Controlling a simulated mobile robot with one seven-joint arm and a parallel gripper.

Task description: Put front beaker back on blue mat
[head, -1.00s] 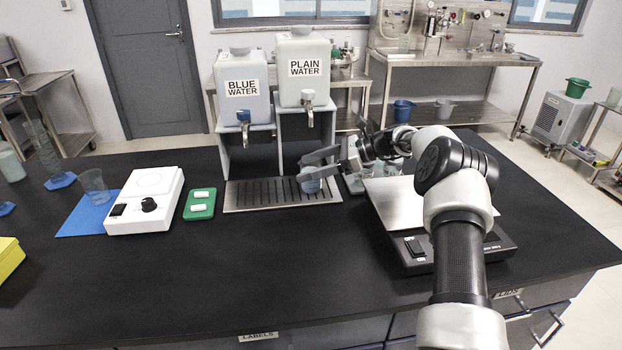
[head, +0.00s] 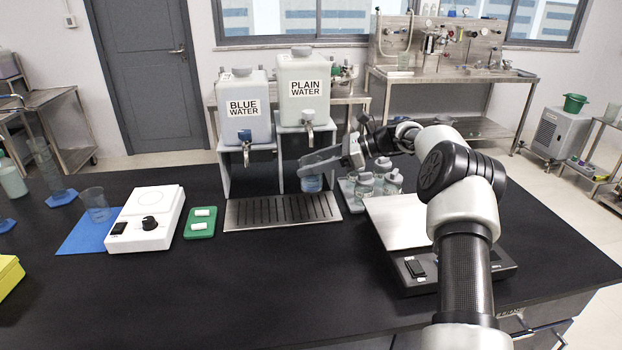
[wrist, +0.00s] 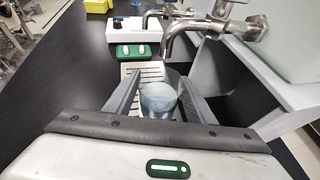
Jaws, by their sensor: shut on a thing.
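My gripper (head: 318,168) is shut on a beaker (head: 311,183) holding bluish liquid. The beaker is upright, over the right part of the drip tray and near the plain water tap; I cannot tell whether its base touches the tray. In the wrist view the beaker (wrist: 159,100) sits between my two fingers (wrist: 155,92). The blue mat (head: 82,238) lies at the left of the bench. Another clear beaker (head: 96,204) stands at the mat's back part, beside the white stirrer.
The white stirrer (head: 147,218) and green tray with white bars (head: 200,222) lie between the mat and the drip tray (head: 260,212). Two dispensers (head: 303,88) stand behind. Several bottles (head: 390,181) and a balance (head: 405,222) are at right. The bench front is clear.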

